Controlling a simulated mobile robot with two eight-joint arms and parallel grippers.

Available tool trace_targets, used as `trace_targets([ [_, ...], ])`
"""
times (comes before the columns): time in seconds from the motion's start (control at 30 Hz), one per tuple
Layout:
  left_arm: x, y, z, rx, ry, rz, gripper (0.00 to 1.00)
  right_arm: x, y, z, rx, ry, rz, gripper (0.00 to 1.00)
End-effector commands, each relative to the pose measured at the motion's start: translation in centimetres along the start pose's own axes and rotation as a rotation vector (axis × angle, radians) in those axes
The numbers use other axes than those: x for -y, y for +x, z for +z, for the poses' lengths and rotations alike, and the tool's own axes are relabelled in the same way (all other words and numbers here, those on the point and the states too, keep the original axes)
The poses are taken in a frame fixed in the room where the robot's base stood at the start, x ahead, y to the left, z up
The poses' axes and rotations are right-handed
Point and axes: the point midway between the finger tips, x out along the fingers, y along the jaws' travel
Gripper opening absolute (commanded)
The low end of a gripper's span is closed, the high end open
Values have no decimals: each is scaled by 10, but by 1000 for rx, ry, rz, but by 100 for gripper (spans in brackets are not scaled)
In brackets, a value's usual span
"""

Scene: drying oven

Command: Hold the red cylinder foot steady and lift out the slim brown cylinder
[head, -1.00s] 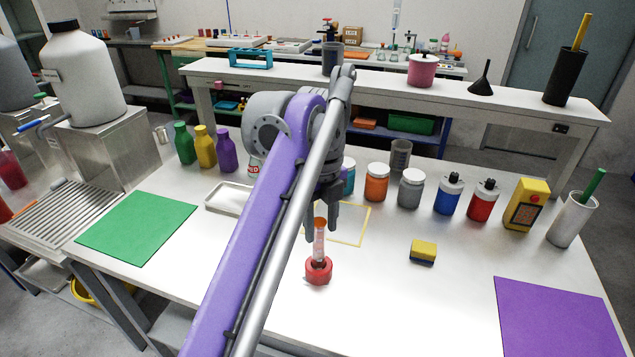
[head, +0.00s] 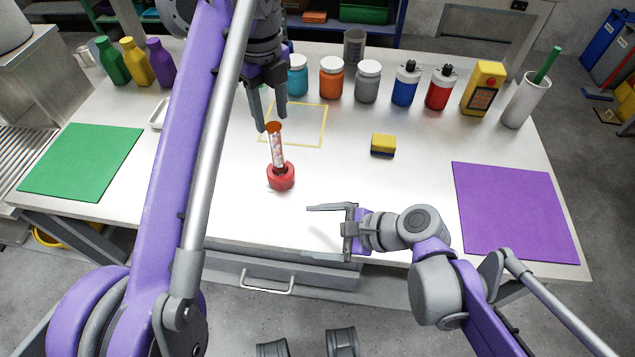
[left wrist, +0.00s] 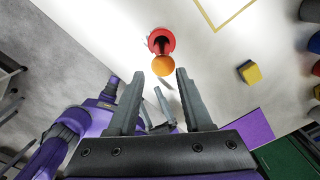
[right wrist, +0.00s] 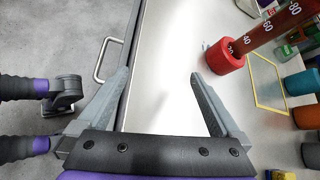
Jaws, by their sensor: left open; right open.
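The slim brown cylinder (head: 276,150) stands upright in the red cylinder foot (head: 281,177) on the white table. The left wrist view shows its orange-brown top (left wrist: 163,66) and the red foot (left wrist: 161,40) just beyond the fingertips. My left gripper (head: 271,121) is open, pointing down near the cylinder's top; contact cannot be told. My right gripper (head: 328,231) is open and empty at the table's front edge, right of and nearer than the foot. The right wrist view shows the foot (right wrist: 224,57) ahead and right of the fingers, and the cylinder (right wrist: 282,24) with scale numbers.
A yellow outlined square (head: 320,136) lies behind the foot. A yellow sponge (head: 383,143) is to the right, with a purple mat (head: 510,205) beyond. A green mat (head: 82,160) is at left. Several jars and bottles line the back. Table around the foot is clear.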

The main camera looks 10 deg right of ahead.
Motion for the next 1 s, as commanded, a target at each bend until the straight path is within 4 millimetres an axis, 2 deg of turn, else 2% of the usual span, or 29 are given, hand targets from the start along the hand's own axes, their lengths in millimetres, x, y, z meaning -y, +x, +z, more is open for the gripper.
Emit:
trace_targets([
  [0.03,0,1,0,0,0,0,50,19,2,2,22,93,-56,100],
  [0.1,0,1,0,0,0,0,50,42,4,5,58,227,-127,100],
  [0.2,0,1,0,0,0,0,50,68,4,7,107,387,-205,100],
  [0.3,0,1,0,0,0,0,50,85,3,7,142,490,-252,100],
  [0.43,0,1,0,0,0,0,50,94,6,7,162,545,-274,100],
  [0.53,0,1,0,0,0,0,50,98,17,9,164,549,-273,100],
  [0.8,0,1,0,0,0,0,50,111,63,13,163,546,-271,100],
  [1.0,0,1,0,0,0,0,50,120,91,15,163,546,-272,100],
])
